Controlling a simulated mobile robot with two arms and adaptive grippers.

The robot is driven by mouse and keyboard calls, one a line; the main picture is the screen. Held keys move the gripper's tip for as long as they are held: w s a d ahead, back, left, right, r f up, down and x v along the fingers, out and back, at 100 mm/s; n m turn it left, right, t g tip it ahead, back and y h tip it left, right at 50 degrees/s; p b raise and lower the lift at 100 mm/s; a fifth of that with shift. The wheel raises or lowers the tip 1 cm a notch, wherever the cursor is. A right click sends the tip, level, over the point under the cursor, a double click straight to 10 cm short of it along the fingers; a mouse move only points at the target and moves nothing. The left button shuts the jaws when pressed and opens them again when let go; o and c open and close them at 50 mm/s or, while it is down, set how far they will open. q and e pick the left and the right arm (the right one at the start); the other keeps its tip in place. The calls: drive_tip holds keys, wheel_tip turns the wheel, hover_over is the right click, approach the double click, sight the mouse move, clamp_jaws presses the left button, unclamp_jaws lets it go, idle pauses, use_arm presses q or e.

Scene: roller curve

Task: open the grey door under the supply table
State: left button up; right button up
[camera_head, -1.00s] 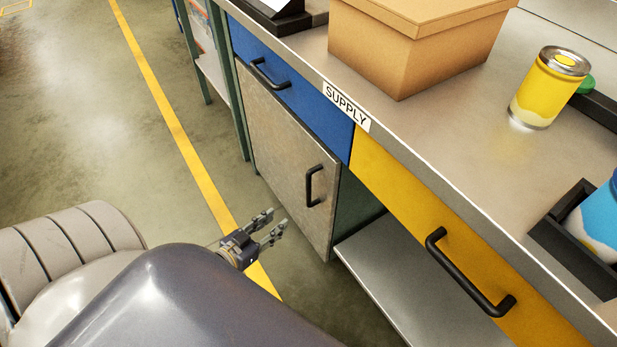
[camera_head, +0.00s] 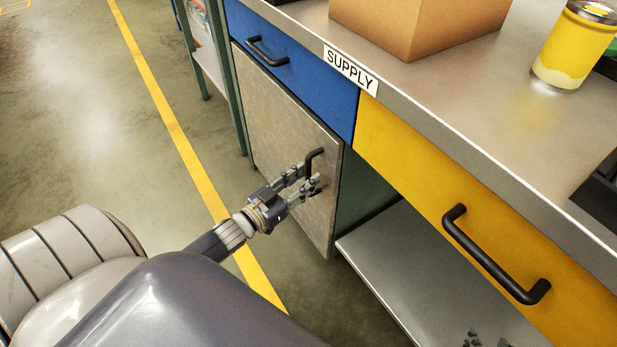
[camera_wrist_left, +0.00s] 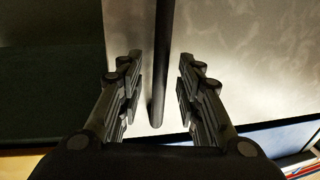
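The grey door (camera_head: 275,115) is under the blue drawer of the supply table and looks shut. Its black upright bar handle (camera_head: 316,156) is near its right edge. My left gripper (camera_head: 311,177) is at this handle with its fingers apart. In the left wrist view the handle (camera_wrist_left: 161,60) runs between the two open fingers, and neither finger clearly touches it. The fingers partly hide the handle in the head view. Dark tips at the bottom edge of the head view look like my right gripper (camera_head: 487,340); the rest of it is out of view.
The blue drawer (camera_head: 295,65) with a black handle is above the door. A yellow drawer (camera_head: 430,190) with a black handle is to the right, over an open metal shelf (camera_head: 400,260). The floor left is clear.

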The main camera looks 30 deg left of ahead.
use_arm(q)
drive_tip(key=shift+w+d, duration=0.2)
drive_tip(key=shift+w, duration=0.7)
use_arm(e)
drive_tip(key=shift+w+a+r+t, duration=0.15)
drive_tip(key=shift+w+r+t, duration=0.15)
drive_tip(key=shift+w, duration=0.2)
drive_tip(key=shift+w+a+r+t, duration=0.15)
drive_tip(key=shift+w+r+t, duration=0.05)
drive_tip(key=shift+w+r, duration=0.2)
use_arm(q)
clamp_jaws()
use_arm(e)
drive_tip(key=shift+f, duration=0.1)
